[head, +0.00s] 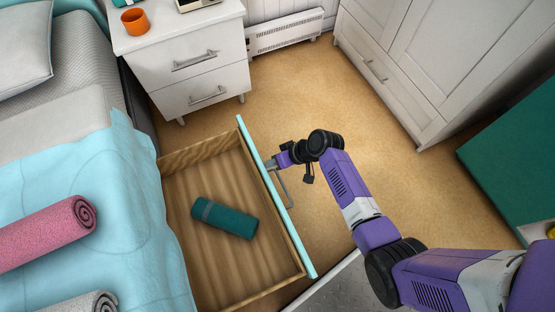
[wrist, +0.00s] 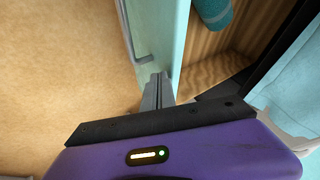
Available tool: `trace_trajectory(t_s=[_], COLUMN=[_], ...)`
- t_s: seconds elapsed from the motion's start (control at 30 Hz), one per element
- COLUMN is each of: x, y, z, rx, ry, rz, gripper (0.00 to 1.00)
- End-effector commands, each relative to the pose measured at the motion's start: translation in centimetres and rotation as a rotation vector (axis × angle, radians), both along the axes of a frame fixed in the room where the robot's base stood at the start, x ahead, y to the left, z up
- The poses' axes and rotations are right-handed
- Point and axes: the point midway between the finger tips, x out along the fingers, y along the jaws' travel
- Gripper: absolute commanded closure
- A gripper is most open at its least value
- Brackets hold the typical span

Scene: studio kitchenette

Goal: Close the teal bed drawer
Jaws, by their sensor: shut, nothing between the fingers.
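The teal bed drawer (head: 262,168) stands pulled out from under the bed in the head view, with its wooden inside showing. A rolled dark teal towel (head: 224,218) lies in it. The drawer's front panel also shows in the wrist view (wrist: 170,35), with its grey bar handle (wrist: 139,40). My gripper (head: 268,164) is at the outer face of the front, near the handle's upper end in the head view. In the wrist view my gripper (wrist: 157,88) is shut and empty, its tips at or very near the panel; I cannot tell whether they touch.
The bed with a light blue blanket (head: 90,200) is on the left. A white nightstand (head: 185,60) with an orange mug (head: 135,21) stands at the back. A white wardrobe (head: 430,60) is at the right. Bare floor (head: 350,120) lies between.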

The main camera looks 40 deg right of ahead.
Motion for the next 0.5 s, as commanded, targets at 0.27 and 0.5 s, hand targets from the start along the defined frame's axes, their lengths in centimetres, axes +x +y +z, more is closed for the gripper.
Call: trace_trajectory(t_s=[0.27,0.5], x=[0.0,0.2], y=[0.0,1.2], z=[0.0,0.1], rx=[0.000,0.000], ry=[0.000,0.000], rz=[0.000,0.002], gripper=[1.00,1.00])
